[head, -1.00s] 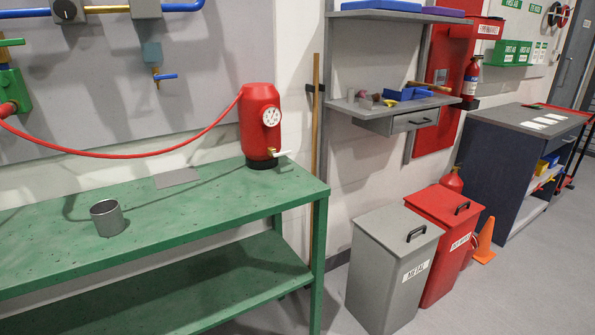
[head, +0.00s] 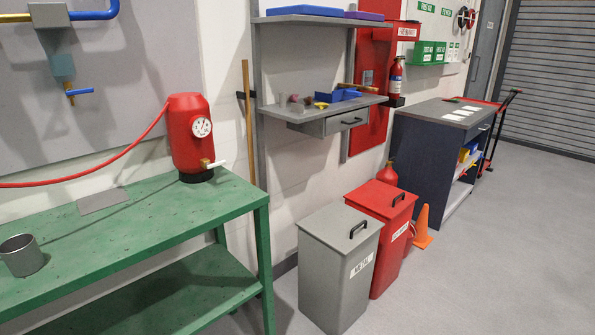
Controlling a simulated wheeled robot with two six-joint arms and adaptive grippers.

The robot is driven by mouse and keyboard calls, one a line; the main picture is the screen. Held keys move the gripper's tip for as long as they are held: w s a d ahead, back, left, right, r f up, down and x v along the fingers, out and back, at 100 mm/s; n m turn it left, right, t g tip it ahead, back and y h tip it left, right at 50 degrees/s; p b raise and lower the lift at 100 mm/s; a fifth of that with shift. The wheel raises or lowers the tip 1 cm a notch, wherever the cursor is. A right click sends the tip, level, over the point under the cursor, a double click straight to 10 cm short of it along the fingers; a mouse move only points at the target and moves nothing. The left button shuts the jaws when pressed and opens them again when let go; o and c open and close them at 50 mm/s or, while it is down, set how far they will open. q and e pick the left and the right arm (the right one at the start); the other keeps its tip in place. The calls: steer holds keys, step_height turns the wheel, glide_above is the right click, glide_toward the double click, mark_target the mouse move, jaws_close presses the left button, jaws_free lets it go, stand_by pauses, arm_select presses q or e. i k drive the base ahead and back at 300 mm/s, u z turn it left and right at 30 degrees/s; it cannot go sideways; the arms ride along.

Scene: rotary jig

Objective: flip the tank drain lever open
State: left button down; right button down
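The red tank (head: 189,138) stands upright on a black base at the back right part of the green bench (head: 150,222). A round white gauge (head: 202,127) is on its front, and a red hose runs from it to the left. The drain lever (head: 217,163) is a small white handle on a brass fitting low on the tank's right side. It points right, roughly level.
A metal cup (head: 21,255) and a flat grey plate (head: 103,200) are on the bench. A grey bin (head: 338,270) and a red bin (head: 382,230) stand right of it, near an orange cone (head: 422,228). A wall shelf (head: 323,108) is above. Floor at right is clear.

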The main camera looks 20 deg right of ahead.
mark_target(211, 165)
steer(key=z, duration=1.05)
steer(key=i, duration=0.5)
steer(key=u, duration=0.05)
